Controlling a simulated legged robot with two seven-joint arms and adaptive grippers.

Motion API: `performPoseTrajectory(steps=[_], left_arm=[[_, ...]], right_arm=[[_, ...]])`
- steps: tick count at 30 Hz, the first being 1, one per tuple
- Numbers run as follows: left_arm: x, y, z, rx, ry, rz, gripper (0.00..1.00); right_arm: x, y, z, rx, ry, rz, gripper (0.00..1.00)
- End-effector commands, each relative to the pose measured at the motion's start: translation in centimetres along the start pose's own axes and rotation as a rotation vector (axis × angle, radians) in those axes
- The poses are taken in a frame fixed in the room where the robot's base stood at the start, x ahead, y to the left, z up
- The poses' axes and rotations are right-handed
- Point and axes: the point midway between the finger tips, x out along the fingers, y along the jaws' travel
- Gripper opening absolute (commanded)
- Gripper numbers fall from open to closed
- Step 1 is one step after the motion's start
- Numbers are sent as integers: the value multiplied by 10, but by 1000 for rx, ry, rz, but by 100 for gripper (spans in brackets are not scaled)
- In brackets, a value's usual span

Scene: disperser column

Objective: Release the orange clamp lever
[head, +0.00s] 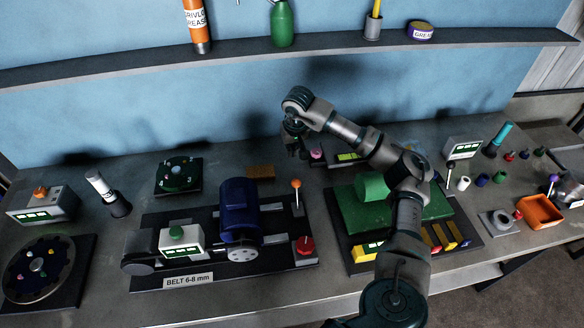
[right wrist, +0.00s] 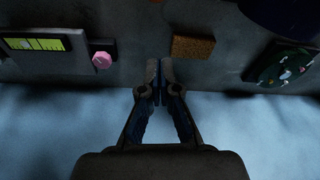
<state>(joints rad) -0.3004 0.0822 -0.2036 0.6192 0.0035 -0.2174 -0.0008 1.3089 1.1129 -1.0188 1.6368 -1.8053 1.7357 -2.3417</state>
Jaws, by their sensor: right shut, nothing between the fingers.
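The orange clamp lever (head: 296,184) shows in the head view as an orange knob on a thin upright stem, at the right part of the dark belt station (head: 140,230). A blue motor (head: 238,208) stands just left of it. My right gripper (head: 297,152) is beyond the lever, nearer the back wall, and apart from it. In the right wrist view its fingers (right wrist: 160,80) are together with nothing between them. The lever does not show in that view. My left gripper is not in view.
A brown block (head: 260,172) lies near my right gripper and also shows in the right wrist view (right wrist: 193,47). A red knob (head: 305,245) is in front of the lever. A green machine (head: 358,215) stands to the right, partly behind my right arm. A shelf (head: 130,67) runs above.

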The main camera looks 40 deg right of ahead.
Motion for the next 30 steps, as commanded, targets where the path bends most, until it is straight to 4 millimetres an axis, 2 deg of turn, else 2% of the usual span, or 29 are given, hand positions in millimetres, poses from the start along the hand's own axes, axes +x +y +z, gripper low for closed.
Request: performPoseTrajectory(steps=[5, 16, 18, 22, 30], left_arm=[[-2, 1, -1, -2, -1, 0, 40], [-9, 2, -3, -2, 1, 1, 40], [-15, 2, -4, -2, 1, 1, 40], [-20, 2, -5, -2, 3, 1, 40], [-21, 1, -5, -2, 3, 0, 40]], right_arm=[[24, 1, 0, 1, -4, 1, 0], [100, -1, 1, 0, -3, 1, 0], [91, 0, 14, -3, 0, 3, 0], [85, -1, 29, -1, 1, 1, 0], [85, 0, 38, 1, -2, -1, 0]])
